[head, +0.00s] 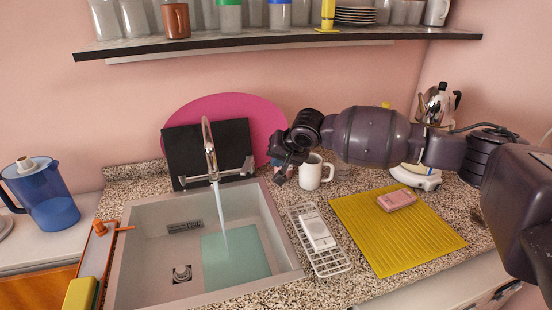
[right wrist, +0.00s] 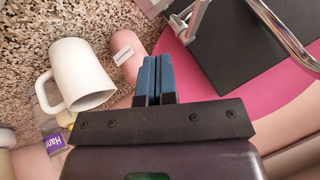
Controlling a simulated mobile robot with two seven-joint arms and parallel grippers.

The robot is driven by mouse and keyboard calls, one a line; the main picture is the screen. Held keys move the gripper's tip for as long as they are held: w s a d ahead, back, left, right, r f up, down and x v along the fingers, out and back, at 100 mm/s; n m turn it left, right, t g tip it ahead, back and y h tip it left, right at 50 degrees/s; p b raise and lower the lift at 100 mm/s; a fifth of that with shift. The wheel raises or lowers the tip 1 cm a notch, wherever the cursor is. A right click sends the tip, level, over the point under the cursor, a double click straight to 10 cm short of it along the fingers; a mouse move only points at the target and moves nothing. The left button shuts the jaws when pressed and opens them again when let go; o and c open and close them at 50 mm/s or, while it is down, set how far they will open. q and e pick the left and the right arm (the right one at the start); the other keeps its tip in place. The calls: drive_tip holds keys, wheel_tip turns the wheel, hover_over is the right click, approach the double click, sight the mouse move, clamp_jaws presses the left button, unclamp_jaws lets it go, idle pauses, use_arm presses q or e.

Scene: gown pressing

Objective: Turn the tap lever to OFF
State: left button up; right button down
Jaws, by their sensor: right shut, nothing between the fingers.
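The chrome tap (head: 208,140) stands at the back of the sink, and water runs from its spout into the basin. A horizontal bar with end pieces crosses its base; the right end piece, seemingly a lever (head: 248,166), points towards my right gripper. My right gripper (head: 281,174) is to the right of the tap, apart from it. In the right wrist view its blue fingers (right wrist: 158,68) are shut and empty. Part of the tap (right wrist: 285,38) shows at the upper right there, with a grey lever-like piece (right wrist: 192,20) beyond the fingertips. My left gripper is not in view.
A white mug (head: 314,173) stands close to my right gripper; it also shows in the right wrist view (right wrist: 80,75). A black board (head: 182,146) and pink disc (head: 262,115) lean behind the tap. A white rack (head: 335,262) and yellow mat (head: 420,240) lie right of the sink (head: 140,245).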

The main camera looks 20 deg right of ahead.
sight(247, 166)
drive_tip(key=b+x, duration=0.1)
drive_tip(key=x, duration=0.5)
drive_tip(key=shift+w+f, duration=0.1)
drive_tip(key=shift+f, duration=0.15)
drive_tip(key=shift+w+a+f, duration=0.1)
drive_tip(key=shift+w+a, duration=0.55)
drive_tip(key=shift+a, duration=0.25)
drive_tip(key=shift+w+a, duration=0.65)
drive_tip(key=shift+a, duration=0.2)
